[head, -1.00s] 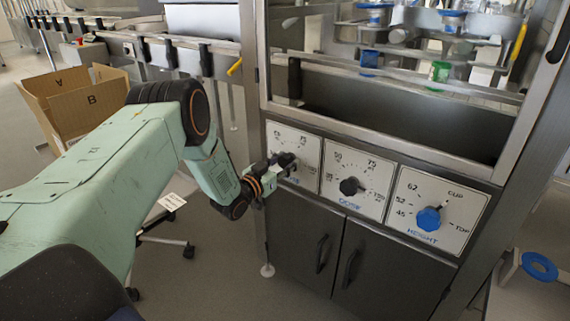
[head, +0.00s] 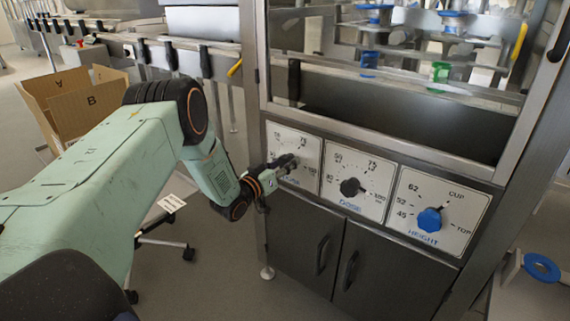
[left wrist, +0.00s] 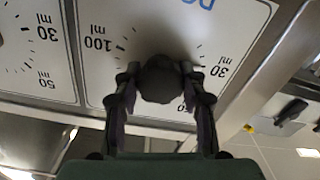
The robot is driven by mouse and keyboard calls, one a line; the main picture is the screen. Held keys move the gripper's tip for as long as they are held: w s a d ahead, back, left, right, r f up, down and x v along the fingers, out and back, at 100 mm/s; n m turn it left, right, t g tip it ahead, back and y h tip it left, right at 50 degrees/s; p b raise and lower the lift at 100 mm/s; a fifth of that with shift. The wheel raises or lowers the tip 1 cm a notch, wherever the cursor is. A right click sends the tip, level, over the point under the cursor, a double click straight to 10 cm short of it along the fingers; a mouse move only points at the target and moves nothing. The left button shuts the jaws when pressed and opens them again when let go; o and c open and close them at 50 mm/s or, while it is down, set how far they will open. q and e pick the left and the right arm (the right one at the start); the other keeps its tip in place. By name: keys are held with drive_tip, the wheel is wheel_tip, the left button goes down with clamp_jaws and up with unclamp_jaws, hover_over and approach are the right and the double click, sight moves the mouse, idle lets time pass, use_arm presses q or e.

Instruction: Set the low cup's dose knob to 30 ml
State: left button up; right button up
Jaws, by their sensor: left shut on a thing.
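My left gripper (head: 287,162) is at the leftmost white dial panel (head: 303,143) in the head view, its fingers closed around a dark knob. In the left wrist view that knob (left wrist: 160,82) sits between the two fingers. This view is upside down: the panel (left wrist: 200,33) shows a 100 ml mark to the left of the knob and a 30 ml mark to the right, with part of a blue word above. The fingers hide part of the scale, and I cannot tell where the knob points. My right gripper is not in view.
The middle panel has a black dose knob (head: 351,187); the right panel has a blue height knob (head: 429,220). Cabinet doors (head: 335,262) with handles lie below. A metal frame post (head: 254,100) stands close left of the gripper. A cardboard box (head: 80,105) is further left.

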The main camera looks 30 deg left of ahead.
use_arm(q)
drive_tip(key=shift+s+f, duration=0.1)
drive_tip(key=shift+f, duration=0.05)
drive_tip(key=o, duration=1.2)
drive_tip(key=shift+c, duration=0.2)
drive_tip(key=s, duration=1.2)
drive_tip(key=shift+a, duration=0.45)
